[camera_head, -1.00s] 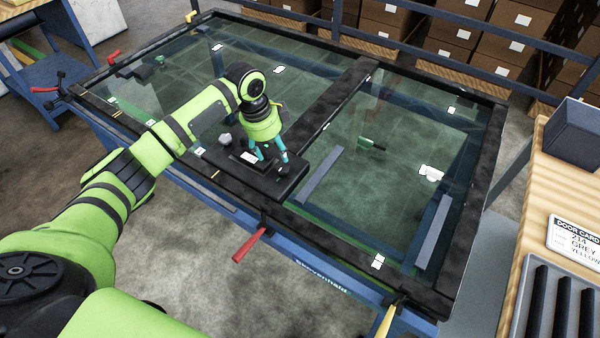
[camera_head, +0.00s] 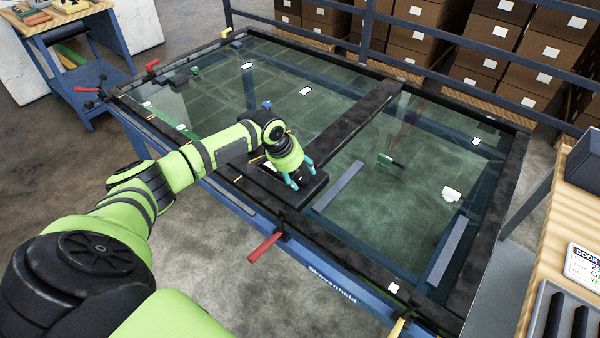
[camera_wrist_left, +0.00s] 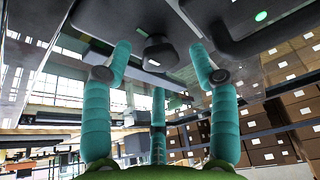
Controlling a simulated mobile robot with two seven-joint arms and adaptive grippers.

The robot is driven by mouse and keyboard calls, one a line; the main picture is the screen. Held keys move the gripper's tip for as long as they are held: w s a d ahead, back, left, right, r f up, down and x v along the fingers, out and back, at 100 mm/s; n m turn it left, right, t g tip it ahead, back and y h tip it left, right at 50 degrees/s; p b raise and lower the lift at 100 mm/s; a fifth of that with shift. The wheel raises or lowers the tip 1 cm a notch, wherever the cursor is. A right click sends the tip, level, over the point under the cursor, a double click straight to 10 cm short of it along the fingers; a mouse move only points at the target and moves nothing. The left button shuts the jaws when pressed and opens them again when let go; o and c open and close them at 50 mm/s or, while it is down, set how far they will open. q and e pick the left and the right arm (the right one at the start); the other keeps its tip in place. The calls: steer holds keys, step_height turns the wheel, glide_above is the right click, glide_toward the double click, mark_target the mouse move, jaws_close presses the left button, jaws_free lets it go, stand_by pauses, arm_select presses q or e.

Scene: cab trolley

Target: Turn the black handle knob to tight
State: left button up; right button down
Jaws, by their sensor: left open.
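The black handle knob (camera_wrist_left: 159,52) shows in the left wrist view, on the underside of a dark fixture, between the tips of my teal fingers. It looks free of the fingers, with a gap on each side. In the head view the knob cannot be made out behind my left gripper (camera_head: 301,171). That gripper points down over the black block (camera_head: 300,195) on the near rail of the glazed frame. It is open, its fingers spread around the knob in the left wrist view (camera_wrist_left: 162,75). The right gripper is out of view.
The dark frame (camera_head: 365,118) with glass panes lies flat on a blue trolley. A red lever (camera_head: 264,247) sticks out at its near edge. A wooden bench with a grey tray (camera_head: 537,312) stands at right. Cardboard boxes (camera_head: 497,35) stand behind a blue rail.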

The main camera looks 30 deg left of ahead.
arm_select(q)
steer(key=shift+w+f, duration=0.2)
steer(key=shift+f, duration=0.25)
steer(key=shift+d, duration=0.1)
steer(key=c, duration=1.1)
steer(key=shift+s+m, duration=0.1)
steer(key=shift+m, duration=0.3)
steer(key=o, duration=1.1)
